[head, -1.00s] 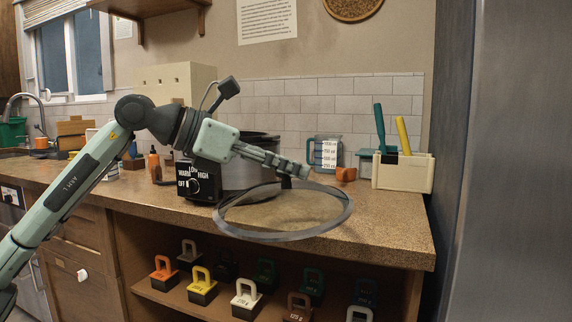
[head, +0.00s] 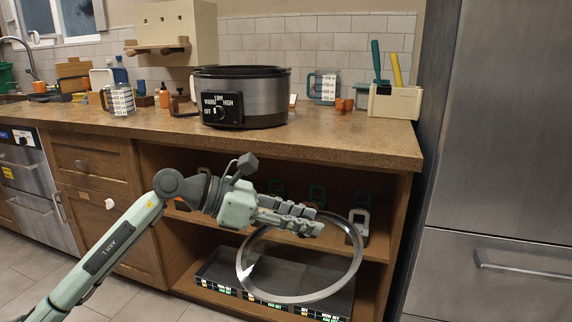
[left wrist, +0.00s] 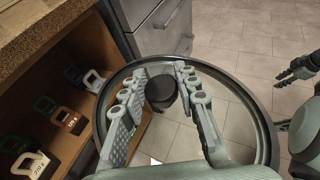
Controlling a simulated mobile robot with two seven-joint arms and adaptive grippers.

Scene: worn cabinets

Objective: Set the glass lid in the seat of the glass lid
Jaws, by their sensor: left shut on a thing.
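The glass lid (head: 292,299) is a clear disc with a grey rim, held tilted in front of the open cabinet, below counter height. My left gripper (head: 312,224) is shut on it. In the left wrist view the lid's black knob (left wrist: 160,90) shows between the fingers of my left gripper (left wrist: 158,82), with the rim around them. The slow cooker (head: 265,101), black and steel with a dial, stands on the counter; its top rim is the lid's seat (head: 240,70). The cooker is up and left of the lid, well apart. My right gripper (left wrist: 299,70) shows partly at the right edge.
The counter edge (head: 330,160) overhangs open shelves holding several handled weights (head: 361,222), close behind the lid. A measuring jug (head: 325,88) and a utensil caddy (head: 395,102) stand right of the cooker. A steel fridge (head: 500,150) stands at right. The floor is clear.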

